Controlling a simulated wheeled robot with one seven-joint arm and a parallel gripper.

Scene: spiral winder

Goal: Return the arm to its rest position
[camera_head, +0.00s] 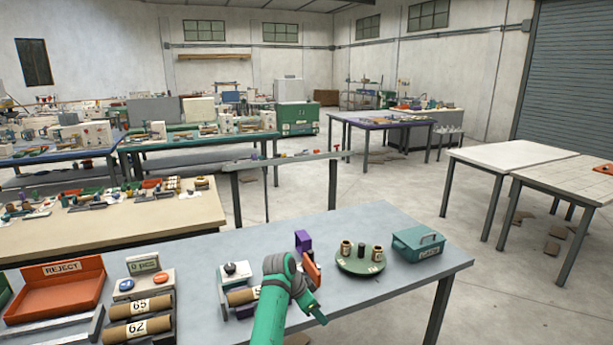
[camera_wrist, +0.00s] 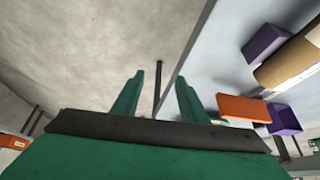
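My green arm with a grey joint rises from the bottom of the head view. My gripper (camera_head: 317,312) is over the front part of the grey workbench, near its front edge. In the wrist view the two green fingers of my gripper (camera_wrist: 160,88) stand apart with nothing between them. Past them are the bare floor and the bench edge. The winder (camera_head: 235,272), with a cardboard tube (camera_head: 242,296) beside it, is partly hidden by my arm. The tube also shows at the right of the wrist view (camera_wrist: 288,62), near purple and orange parts.
A round green stand (camera_head: 360,263) with small spools and a green lidded box (camera_head: 418,244) are right of my arm. A purple block (camera_head: 303,239) and an orange piece (camera_head: 312,268) are close behind it. Left are labelled tubes (camera_head: 140,327) and the orange REJECT tray (camera_head: 60,300).

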